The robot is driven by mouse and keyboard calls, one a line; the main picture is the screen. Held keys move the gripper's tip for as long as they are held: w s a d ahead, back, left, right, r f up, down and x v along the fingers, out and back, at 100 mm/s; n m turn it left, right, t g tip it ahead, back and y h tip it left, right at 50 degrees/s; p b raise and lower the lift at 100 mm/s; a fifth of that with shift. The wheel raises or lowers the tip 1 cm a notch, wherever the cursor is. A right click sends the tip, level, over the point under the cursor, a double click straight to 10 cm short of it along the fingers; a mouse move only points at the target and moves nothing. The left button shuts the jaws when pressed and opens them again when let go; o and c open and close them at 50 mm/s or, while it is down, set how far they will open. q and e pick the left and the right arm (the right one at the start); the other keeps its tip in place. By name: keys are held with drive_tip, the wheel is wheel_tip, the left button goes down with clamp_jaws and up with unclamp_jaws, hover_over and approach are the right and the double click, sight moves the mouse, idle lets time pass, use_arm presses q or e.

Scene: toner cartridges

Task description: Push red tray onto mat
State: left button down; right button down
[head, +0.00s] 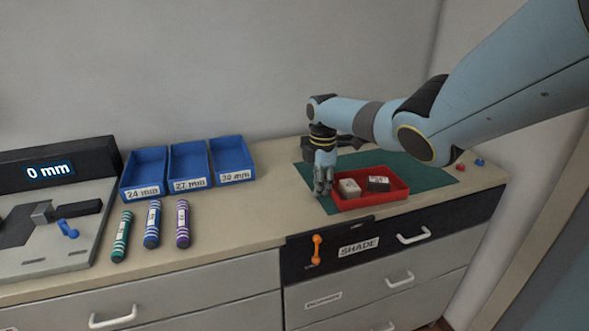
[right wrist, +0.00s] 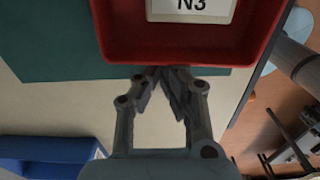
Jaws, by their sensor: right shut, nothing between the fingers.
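The red tray (head: 371,199) lies at the right of the counter, at least partly over the dark green mat (head: 432,177). It holds a pale box and a dark labelled box. My right gripper (head: 323,192) is shut and empty, pointing down at the tray's left end. In the right wrist view the closed fingertips (right wrist: 163,72) are at the wall of the red tray (right wrist: 190,52); I cannot tell whether they touch. The green mat (right wrist: 50,45) shows beside the tray there, and a label "N3" shows inside it. My left gripper is not in view.
Blue bins (head: 188,181) marked in mm stand at the back, with several striped cylinders (head: 152,224) before them. A measuring device (head: 55,225) reading 0 mm is at the left. The counter's front edge runs close to the tray. Small red and blue objects (head: 480,162) sit far right.

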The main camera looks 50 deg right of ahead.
drive_tip(key=shift+s+d, duration=0.25)
drive_tip(key=shift+d, duration=0.35)
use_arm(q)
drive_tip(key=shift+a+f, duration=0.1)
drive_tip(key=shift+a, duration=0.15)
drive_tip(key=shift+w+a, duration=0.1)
